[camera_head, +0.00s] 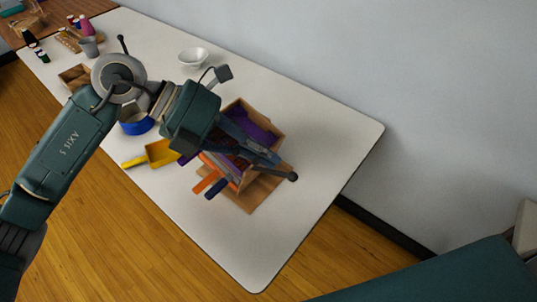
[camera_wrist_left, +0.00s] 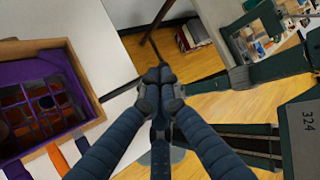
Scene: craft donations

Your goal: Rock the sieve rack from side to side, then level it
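The sieve rack, a wooden-framed box with purple inside (camera_head: 274,126), stands on a wooden board (camera_head: 262,190) on the white table. In the left wrist view the rack (camera_wrist_left: 72,62) is at the left, with a purple grid and orange and dark cells inside. Orange (camera_head: 207,180) and blue (camera_head: 216,188) strips stick out at its front. My left gripper (camera_head: 289,175) reaches across the rack in the head view and hides part of it. In the left wrist view its fingers (camera_wrist_left: 158,77) meet at the tips, with nothing visible between them, to the right of the rack. My right gripper is out of view.
A yellow scoop (camera_head: 158,153), a blue-banded round container (camera_head: 138,127) and a white bowl (camera_head: 193,57) are on the white table (camera_head: 325,135). Spools and a grey cup (camera_head: 89,47) stand at the far left. The table's right end is clear; a wall runs behind it.

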